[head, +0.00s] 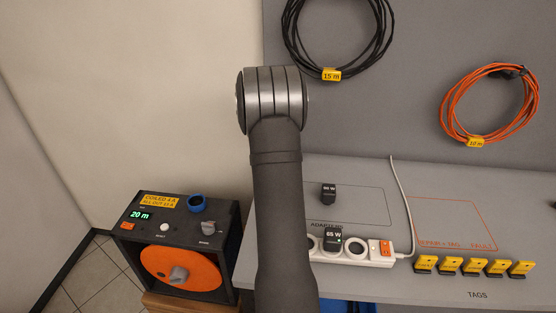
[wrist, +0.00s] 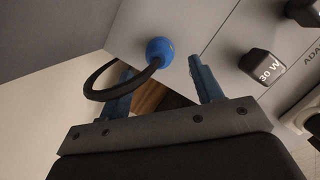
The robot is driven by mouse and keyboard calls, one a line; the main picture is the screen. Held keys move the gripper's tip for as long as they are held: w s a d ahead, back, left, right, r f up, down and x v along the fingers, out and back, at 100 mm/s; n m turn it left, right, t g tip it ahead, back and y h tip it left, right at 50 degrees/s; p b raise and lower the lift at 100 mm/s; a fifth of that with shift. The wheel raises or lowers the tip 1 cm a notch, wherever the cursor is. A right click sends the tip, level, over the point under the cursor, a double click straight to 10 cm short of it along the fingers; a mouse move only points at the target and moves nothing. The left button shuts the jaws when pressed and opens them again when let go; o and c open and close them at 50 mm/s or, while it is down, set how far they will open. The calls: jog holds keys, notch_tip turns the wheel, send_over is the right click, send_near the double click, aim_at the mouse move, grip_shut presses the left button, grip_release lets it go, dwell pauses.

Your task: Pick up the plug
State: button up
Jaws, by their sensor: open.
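My gripper (wrist: 161,67) is open, its two blue fingers spread apart in the wrist view. A round blue piece (wrist: 160,52) on a curved black cable (wrist: 98,82) shows at the fingertips, between the lines of the two fingers. The cable bends to the left and passes behind the left finger. The blue piece is not gripped. I cannot tell whether it is the plug or a fitting on the cable, and no plug pins show. In the head view my arm blocks the middle, and my gripper cannot be made out.
A black adapter (wrist: 262,67) stands right of the fingers; another adapter (head: 333,238) sits in a white power strip (head: 357,253). A cable reel box (head: 133,225) with an orange disc is at the left. Yellow tags (head: 473,267) line the grey bench (head: 535,215). Coiled cables (head: 470,135) hang behind.

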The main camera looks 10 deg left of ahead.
jog(key=shift+x, duration=3.2)
jog(key=shift+a, duration=0.15)
jog(key=c, duration=1.1)
